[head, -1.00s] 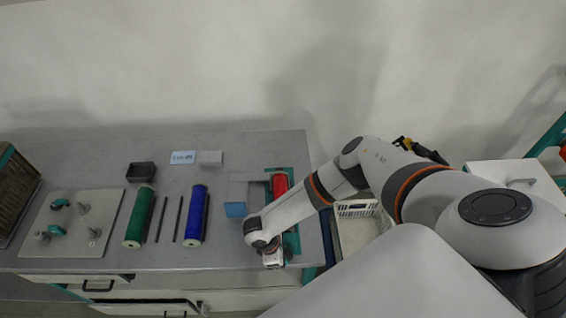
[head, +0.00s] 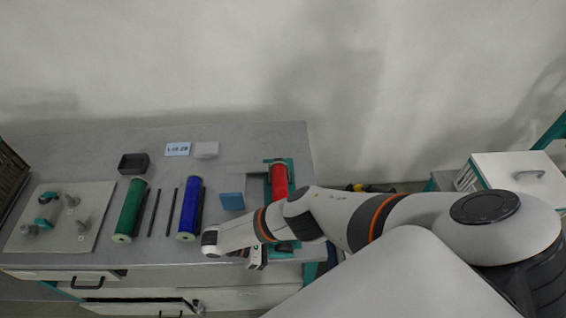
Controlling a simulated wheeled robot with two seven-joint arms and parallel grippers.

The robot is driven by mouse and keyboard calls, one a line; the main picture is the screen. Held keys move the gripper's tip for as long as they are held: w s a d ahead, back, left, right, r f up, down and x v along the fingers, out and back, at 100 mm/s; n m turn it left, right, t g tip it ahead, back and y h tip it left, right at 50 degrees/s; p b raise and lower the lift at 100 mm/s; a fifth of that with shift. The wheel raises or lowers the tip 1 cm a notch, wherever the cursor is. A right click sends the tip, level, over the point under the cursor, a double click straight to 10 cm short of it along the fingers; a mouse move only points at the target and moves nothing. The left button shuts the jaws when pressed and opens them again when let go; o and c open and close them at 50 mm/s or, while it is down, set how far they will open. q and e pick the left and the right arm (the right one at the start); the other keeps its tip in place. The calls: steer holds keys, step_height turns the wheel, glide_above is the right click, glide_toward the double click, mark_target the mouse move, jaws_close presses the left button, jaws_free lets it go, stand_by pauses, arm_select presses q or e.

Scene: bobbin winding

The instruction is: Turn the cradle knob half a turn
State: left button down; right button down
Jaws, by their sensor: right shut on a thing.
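The teal cradle (head: 292,177) stands at the right end of the grey table and holds a red spool (head: 279,183). My right arm crosses in front of the cradle's near part. My right gripper (head: 262,257) is at the cradle's near end, by the table's front edge, below my forearm. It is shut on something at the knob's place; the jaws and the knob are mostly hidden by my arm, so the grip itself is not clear. My left gripper is not in view.
A blue block (head: 232,201) stands left of the cradle. A blue spool (head: 190,208), a green spool (head: 130,210) and two dark rods lie further left. A plate with pegs (head: 62,238) is at the far left. A dark tray (head: 133,163) sits at the back.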

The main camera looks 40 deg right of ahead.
steer(key=shift+s+f+g+h, duration=0.2)
steer(key=shift+f+g+h, duration=0.05)
steer(key=shift+g+h, duration=0.3)
stand_by(0.5)
steer(key=c, duration=1.6)
jaws_free()
steer(key=shift+o, duration=0.2)
steer(key=shift+w+d+r, duration=0.1)
steer(key=shift+r, duration=0.1)
